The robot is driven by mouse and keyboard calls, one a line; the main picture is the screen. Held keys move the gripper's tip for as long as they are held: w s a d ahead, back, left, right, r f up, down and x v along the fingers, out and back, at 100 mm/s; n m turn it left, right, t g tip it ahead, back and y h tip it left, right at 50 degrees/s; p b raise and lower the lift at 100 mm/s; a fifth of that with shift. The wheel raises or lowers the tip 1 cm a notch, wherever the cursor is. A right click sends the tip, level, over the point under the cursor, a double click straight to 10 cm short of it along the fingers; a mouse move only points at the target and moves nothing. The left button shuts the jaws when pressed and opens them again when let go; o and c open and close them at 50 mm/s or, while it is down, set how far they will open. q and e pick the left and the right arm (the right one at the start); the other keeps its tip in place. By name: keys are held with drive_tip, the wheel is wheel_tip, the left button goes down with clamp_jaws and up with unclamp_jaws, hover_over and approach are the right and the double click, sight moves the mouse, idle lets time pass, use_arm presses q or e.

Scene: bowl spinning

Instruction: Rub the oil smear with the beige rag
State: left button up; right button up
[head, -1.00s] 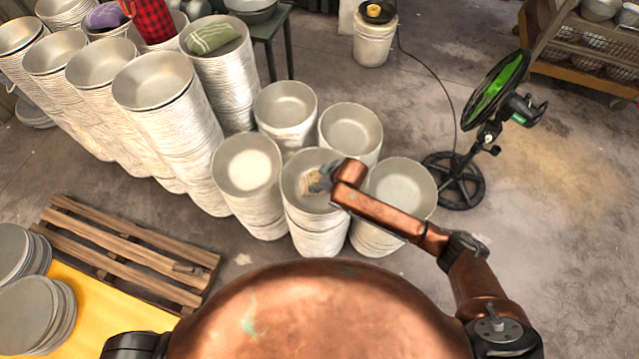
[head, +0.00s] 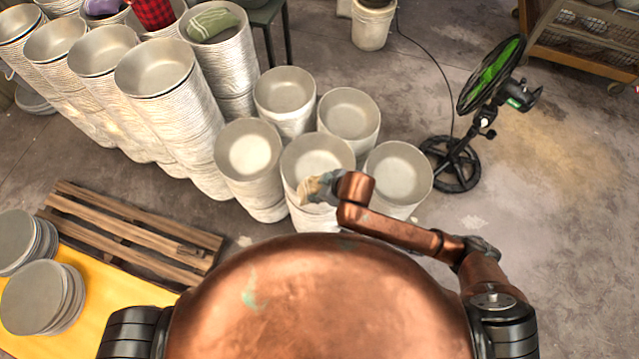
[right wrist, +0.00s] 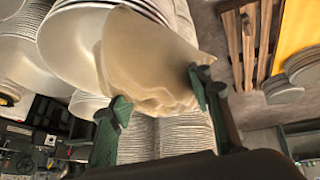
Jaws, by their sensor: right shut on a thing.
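The beige rag (head: 311,190) hangs from my right gripper (head: 328,185), over the near rim of the front middle stack of bowls (head: 319,155). In the right wrist view the rag (right wrist: 150,55) is bunched between the two green fingers of the right gripper (right wrist: 158,98), which is shut on it. The rag spreads out beyond the fingertips and covers part of the bowls behind. I cannot make out a distinct oil smear in the top bowl; the rag and gripper hide part of its near side. My left gripper is not in view.
Other bowl stacks stand close around, including one to the left (head: 249,152) and one to the right (head: 398,172). A black fan (head: 487,90) stands at right. A wooden pallet (head: 130,235) lies at left.

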drive_tip(key=o, duration=0.6)
drive_tip(key=c, duration=0.5)
